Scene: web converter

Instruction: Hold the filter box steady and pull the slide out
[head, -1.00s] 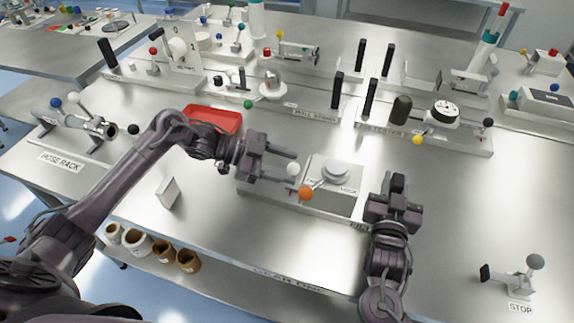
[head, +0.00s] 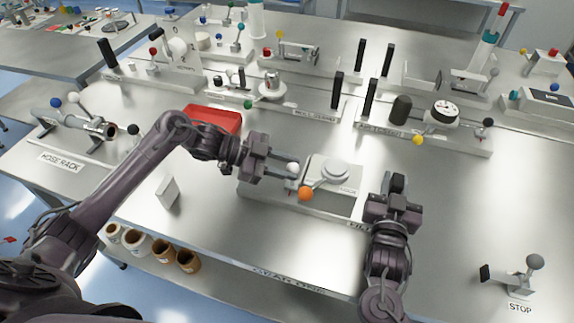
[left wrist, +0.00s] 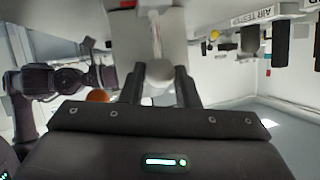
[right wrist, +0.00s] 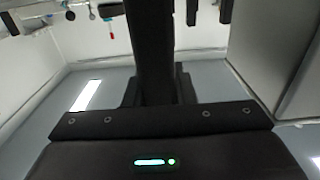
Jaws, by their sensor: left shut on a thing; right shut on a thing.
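The filter box (head: 325,206) is a grey metal unit at mid table, with a round cap (head: 335,172) and an orange-ball lever (head: 306,193) on top. A white ball knob (head: 293,167) is at its left end and looks like the slide's pull. My left gripper (head: 290,170) is shut on this knob; the left wrist view shows the white ball (left wrist: 160,72) between the fingers. My right gripper (head: 398,187) is shut on a black upright handle (right wrist: 150,40) at the box's right end. The slide's body is largely hidden by the left fingers.
A red tray (head: 213,119) lies behind my left forearm. A small grey-white block (head: 168,192) stands at front left. A stop lever (head: 520,285) is at front right. Fixtures with black handles line the back. Table room left of the box is mostly clear.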

